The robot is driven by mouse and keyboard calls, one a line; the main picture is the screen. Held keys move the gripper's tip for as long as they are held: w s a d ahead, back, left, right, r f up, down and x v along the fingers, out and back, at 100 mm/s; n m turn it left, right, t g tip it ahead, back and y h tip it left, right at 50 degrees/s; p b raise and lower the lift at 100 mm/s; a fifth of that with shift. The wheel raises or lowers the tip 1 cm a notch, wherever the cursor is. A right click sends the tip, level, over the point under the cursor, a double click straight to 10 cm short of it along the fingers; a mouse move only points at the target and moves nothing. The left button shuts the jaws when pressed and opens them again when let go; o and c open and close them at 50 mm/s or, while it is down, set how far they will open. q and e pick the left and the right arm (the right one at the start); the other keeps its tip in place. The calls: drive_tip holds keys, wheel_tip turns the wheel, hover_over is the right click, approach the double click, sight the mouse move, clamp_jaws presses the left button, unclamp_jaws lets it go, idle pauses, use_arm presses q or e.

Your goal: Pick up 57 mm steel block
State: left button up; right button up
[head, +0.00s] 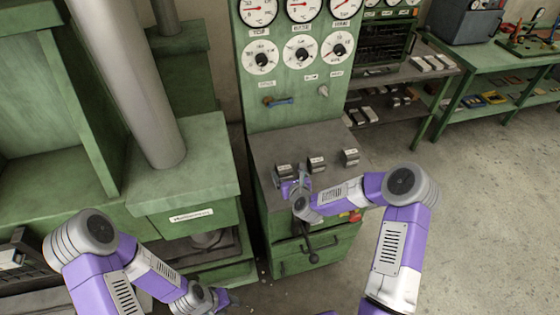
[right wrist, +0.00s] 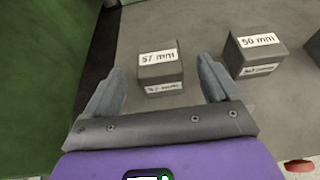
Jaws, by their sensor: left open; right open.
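The 57 mm steel block (right wrist: 161,73) is a dark grey block with white labels on its top and front faces. In the right wrist view it stands ahead of and between the two fingers of my right gripper (right wrist: 162,78), with a gap on each side. In the head view the block (head: 284,171) is the leftmost of three on the grey bench top, and my right gripper (head: 293,185) is open just in front of it. My left gripper (head: 218,298) is low at the bottom, away from the bench; its fingers are small in view.
The 50 mm block (right wrist: 252,53) stands to the right of the 57 mm block, and a third block (head: 350,156) stands further right. A green gauge panel (head: 290,85) rises behind the bench top (head: 265,143). A black-handled lever (head: 310,245) hangs at the bench front.

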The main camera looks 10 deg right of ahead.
sight(283, 166)
drive_tip(key=shift+x, duration=3.45)
drive_tip(key=shift+s+a+f, duration=0.1)
drive_tip(key=shift+f, duration=0.1)
drive_tip(key=c, duration=1.7)
drive_tip(key=shift+r, duration=0.25)
clamp_jaws()
